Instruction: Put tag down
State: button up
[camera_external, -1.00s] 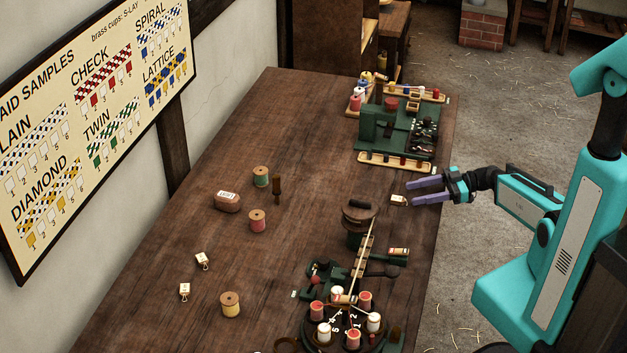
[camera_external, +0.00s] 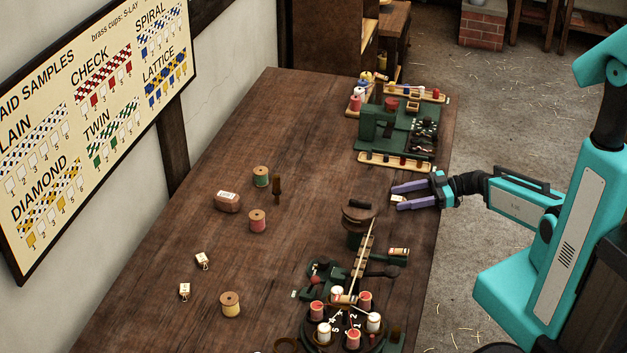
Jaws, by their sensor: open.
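A small pale tag (camera_external: 397,199) lies on the wooden table (camera_external: 330,120), near its right edge. My gripper (camera_external: 398,196) is open, with its two purple fingers on either side of this tag. The lower finger hides part of the tag; I cannot tell whether a finger touches it.
A green machine (camera_external: 385,130) with spools stands behind my gripper. A dark round block (camera_external: 360,212) is close to its left. A spool carousel (camera_external: 345,325) sits at the front.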

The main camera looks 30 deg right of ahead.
aim_at(404, 197)
grip_shut()
jog(key=shift+r, duration=0.15)
dwell(0.4)
jog(key=shift+r+b, duration=0.45)
jog(key=shift+r, duration=0.75)
notch_tip(404, 197, up, 7)
jog(key=p, duration=0.7)
jog(key=shift+r, duration=0.15)
jog(key=w+d+r+m+t+h+b, duration=0.1)
jog(key=w+d+r+m+t+b, duration=0.1)
jog(key=w+d+r+b, duration=0.3)
jog(key=w+d+t, duration=0.1)
jog(key=w+d, duration=0.1)
jog(key=d, duration=0.2)
jog(key=shift+r+m+t+h+b, duration=0.3)
jog(key=shift+m+h+b, duration=0.05)
jog(key=shift+m+h, duration=0.05)
